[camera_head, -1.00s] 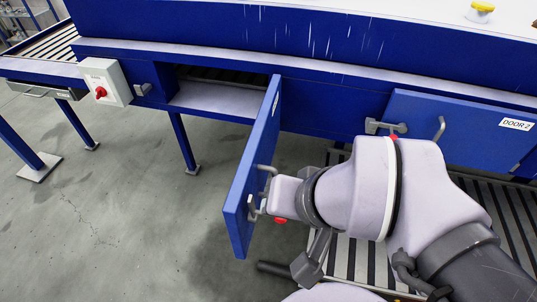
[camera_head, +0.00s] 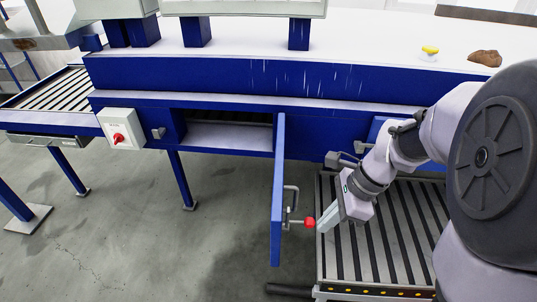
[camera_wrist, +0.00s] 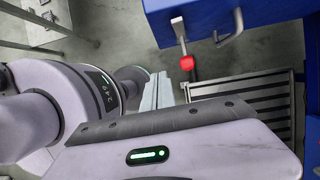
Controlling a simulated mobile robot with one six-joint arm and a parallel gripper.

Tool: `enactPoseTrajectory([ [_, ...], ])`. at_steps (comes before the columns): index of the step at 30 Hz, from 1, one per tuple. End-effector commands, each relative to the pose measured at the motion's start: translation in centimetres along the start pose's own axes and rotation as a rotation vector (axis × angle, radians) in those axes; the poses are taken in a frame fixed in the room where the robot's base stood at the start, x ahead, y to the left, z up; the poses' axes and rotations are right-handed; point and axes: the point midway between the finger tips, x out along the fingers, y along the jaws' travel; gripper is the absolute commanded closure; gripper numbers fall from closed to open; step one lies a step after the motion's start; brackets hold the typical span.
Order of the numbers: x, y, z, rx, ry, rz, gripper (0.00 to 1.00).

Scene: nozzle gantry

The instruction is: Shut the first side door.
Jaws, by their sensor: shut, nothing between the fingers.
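The first side door (camera_head: 278,195) is a blue panel standing open, swung out from the gantry and seen nearly edge-on in the head view. The opening (camera_head: 228,135) to its left is uncovered. A grey handle and a latch lever with a red knob (camera_head: 310,222) are on the door's right face. My gripper (camera_head: 326,224) is shut and empty, just right of the red knob; I cannot tell whether they touch in the head view. In the wrist view the fingers (camera_wrist: 157,92) and the knob (camera_wrist: 186,62) appear apart, with the door (camera_wrist: 205,18) above.
A roller conveyor (camera_head: 385,235) lies under and right of my gripper. A white box with a red switch (camera_head: 120,128) and a small catch (camera_head: 158,133) are left of the opening. The second door (camera_head: 376,130) is partly hidden by my arm. The floor left of the door is clear.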

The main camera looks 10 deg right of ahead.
Motion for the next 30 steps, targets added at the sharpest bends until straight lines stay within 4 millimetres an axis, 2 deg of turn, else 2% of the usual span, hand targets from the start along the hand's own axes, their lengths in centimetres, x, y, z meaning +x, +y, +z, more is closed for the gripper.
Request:
enactPoseTrajectory([
  [14, 10.3, 0.2, -0.2, -0.006, 0.001, 0.004, 1.00],
  [21, 11.2, 0.1, 3.1, -0.010, 0.002, 0.000, 1.00],
  [30, 11.3, 0.1, 3.7, -0.007, 0.002, 0.000, 1.00],
])
